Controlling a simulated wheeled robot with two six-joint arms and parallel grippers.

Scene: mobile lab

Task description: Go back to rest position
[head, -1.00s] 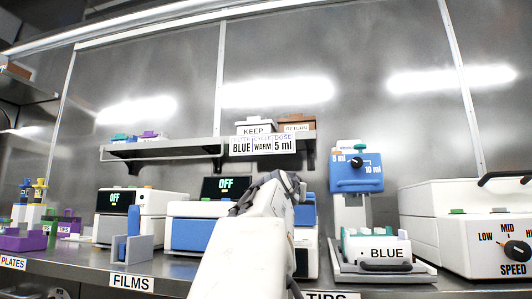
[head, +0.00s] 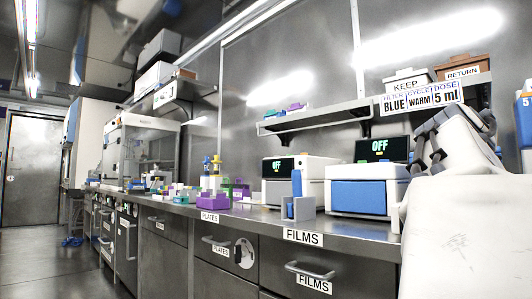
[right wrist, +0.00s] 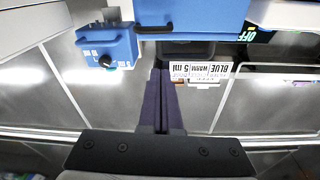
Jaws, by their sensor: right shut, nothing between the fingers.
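My right arm (head: 455,205) rises from the bottom right of the head view, with its dark wrist parts near the "OFF" machines. Its fingertips cannot be made out there. In the right wrist view, which is upside down, my right gripper (right wrist: 161,75) shows two dark fingers pressed together with nothing between them. They point toward the sign reading BLUE, WARM, 5 ml (right wrist: 195,70), which also shows in the head view (head: 422,97). My left gripper is not in view.
The steel bench (head: 345,228) carries a white machine with an OFF display (head: 290,178), a blue-fronted one (head: 358,197), a blue and grey film holder (head: 299,206) and purple plates (head: 212,201). A wall shelf (head: 315,118) hangs above. Open floor (head: 45,265) lies at left.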

